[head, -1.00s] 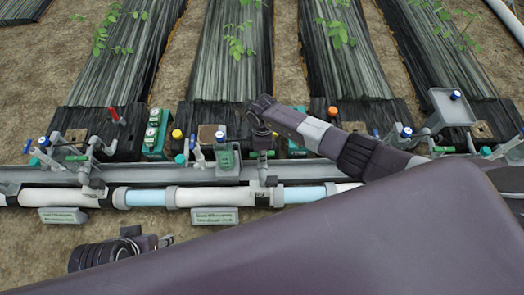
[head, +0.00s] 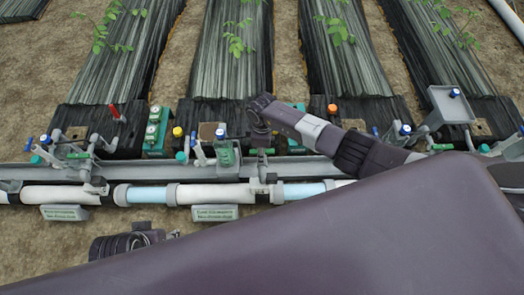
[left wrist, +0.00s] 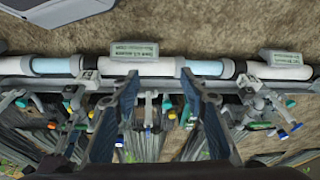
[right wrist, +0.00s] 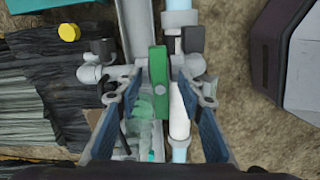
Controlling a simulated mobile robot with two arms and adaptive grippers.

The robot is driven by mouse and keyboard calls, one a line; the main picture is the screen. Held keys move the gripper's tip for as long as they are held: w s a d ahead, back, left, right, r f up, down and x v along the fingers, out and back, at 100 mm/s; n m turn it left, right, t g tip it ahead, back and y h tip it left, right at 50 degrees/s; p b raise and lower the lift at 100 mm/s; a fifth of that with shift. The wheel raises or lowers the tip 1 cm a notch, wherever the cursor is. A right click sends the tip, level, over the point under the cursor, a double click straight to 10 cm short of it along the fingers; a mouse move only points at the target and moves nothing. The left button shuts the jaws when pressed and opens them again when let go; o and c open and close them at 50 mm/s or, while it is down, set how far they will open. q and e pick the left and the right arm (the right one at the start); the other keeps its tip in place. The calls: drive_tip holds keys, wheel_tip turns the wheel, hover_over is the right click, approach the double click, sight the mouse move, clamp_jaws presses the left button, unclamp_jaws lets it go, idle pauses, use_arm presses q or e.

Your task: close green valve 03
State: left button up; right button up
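A green valve handle (right wrist: 158,82) stands between the open fingers of my right gripper (right wrist: 158,90) in the right wrist view, lying lengthwise between them, with no clear contact. Its number cannot be read. In the head view my right gripper (head: 262,148) points down over the pipe fitting, and my own wrist hides much of the valve there. My left gripper (left wrist: 160,85) is open and empty in the left wrist view, facing the pipe and its labels. In the head view only part of my left arm shows at the lower left.
A white and light-blue pipe (head: 195,194) runs along a grey rail (head: 110,172). Label plates (head: 214,213) sit in front of it, text unreadable. Blue-handled valves (head: 405,129), a red handle (head: 114,112), a yellow cap (right wrist: 69,32) and green boxes (head: 157,131) stand around. Bare soil lies in front.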

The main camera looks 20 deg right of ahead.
wheel_tip(320, 180, up, 3)
drive_tip(key=p, duration=0.2)
drive_tip(key=shift+f+p, duration=0.2)
drive_tip(key=shift+p, duration=0.1)
use_arm(q)
drive_tip(key=s+f+g+p, duration=0.1)
drive_tip(key=s+f+p, duration=0.3)
drive_tip(key=f, duration=1.4)
use_arm(e)
wheel_tip(320, 180, up, 3)
drive_tip(key=shift+f+b, duration=0.1)
drive_tip(key=shift+b, duration=0.4)
wheel_tip(320, 180, up, 2)
drive_tip(key=shift+r+p, duration=0.1)
drive_tip(key=shift+p, duration=1)
wheel_tip(320, 180, up, 2)
drive_tip(key=shift+r+p, duration=0.1)
drive_tip(key=shift+p, duration=1.1)
use_arm(q)
drive_tip(key=s+a+f, duration=0.1)
drive_tip(key=s+f, duration=0.3)
drive_tip(key=s, duration=0.2)
drive_tip(key=s+a+f, duration=0.1)
drive_tip(key=s+f, duration=0.2)
drive_tip(key=s, duration=0.4)
drive_tip(key=shift+a+f+g, duration=0.25)
drive_tip(key=shift+f+g, duration=0.1)
drive_tip(key=shift+g, duration=0.05)
use_arm(e)
drive_tip(key=shift+o, duration=0.9)
